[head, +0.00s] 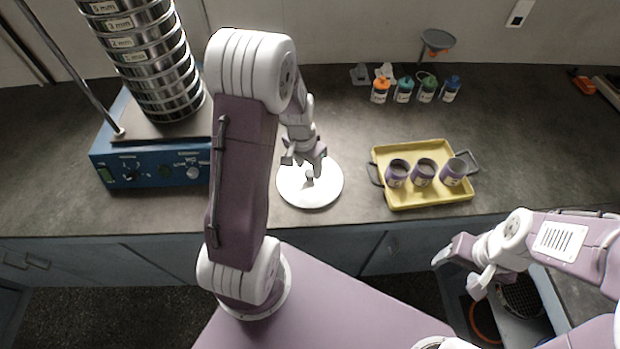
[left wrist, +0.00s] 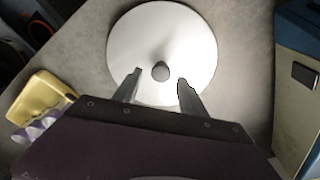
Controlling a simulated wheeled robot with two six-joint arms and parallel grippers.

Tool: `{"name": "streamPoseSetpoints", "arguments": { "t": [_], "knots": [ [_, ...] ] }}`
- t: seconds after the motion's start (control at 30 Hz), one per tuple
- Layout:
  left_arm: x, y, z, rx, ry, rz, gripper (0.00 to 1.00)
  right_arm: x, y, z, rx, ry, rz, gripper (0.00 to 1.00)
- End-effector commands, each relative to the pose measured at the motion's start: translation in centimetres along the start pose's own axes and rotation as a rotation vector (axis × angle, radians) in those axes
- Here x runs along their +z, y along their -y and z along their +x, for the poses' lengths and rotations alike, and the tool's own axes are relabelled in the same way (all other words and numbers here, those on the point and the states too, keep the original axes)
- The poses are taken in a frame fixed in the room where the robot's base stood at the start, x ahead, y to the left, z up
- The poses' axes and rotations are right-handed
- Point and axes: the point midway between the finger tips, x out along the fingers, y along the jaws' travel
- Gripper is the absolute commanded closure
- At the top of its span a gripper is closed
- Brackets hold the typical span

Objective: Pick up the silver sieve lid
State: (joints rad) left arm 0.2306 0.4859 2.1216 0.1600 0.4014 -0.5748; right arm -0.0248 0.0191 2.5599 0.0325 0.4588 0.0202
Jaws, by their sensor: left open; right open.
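The silver sieve lid (head: 322,194) is a pale round disc with a small dark knob, lying flat on the counter near its front edge. It also shows in the left wrist view (left wrist: 150,32), with the knob (left wrist: 160,71) in its middle. My left gripper (head: 305,166) is above the lid, pointing down. In the left wrist view its two open fingers (left wrist: 158,84) stand on either side of the knob, with nothing held. Whether they touch the knob cannot be told. My right gripper (head: 458,268) is open and empty, in front of the counter at the right.
A blue sieve shaker (head: 150,172) with a tall sieve stack (head: 150,65) stands left of the lid. A yellow tray (head: 425,200) with three cups is to the right. Several small bottles (head: 404,92) and a grey funnel (head: 438,40) stand behind. Counter around the lid is clear.

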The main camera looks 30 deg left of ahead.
Motion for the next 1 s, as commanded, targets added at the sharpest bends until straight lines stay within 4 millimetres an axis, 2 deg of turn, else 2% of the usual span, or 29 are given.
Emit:
{"name": "streamPoseSetpoints", "arguments": {
  "t": [0.1, 0.2, 0.47, 0.63, 1.0],
  "knots": [
    [0.2, 0.1, 2.5, 0.002, 0.005, -0.001, 0.51, 0.0, 0.0, 0.2, 0.0, 0.0, 0.0, 0.34],
    [0.1, 0.1, 3.7, 0.001, 0.002, -0.002, 0.51, 0.0, 0.0, 0.3, 0.0, 0.0, 0.0, 0.34],
    [0.1, 0.1, 4.1, 0.0, 0.001, -0.001, 0.51, 0.0, 0.0, 0.3, 0.0, 0.0, 0.0, 0.34],
    [0.1, 0.1, 4.1, 0.0, 0.001, -0.001, 0.98, 0.0, 0.0, 0.3, 0.0, 0.0, 0.0, 0.34],
    [0.0, 0.2, 3.6, 0.0, -0.001, -0.002, 1.0, 0.0, 0.0, 0.2, 0.0, 0.0, 0.0, 0.34]
  ]
}}
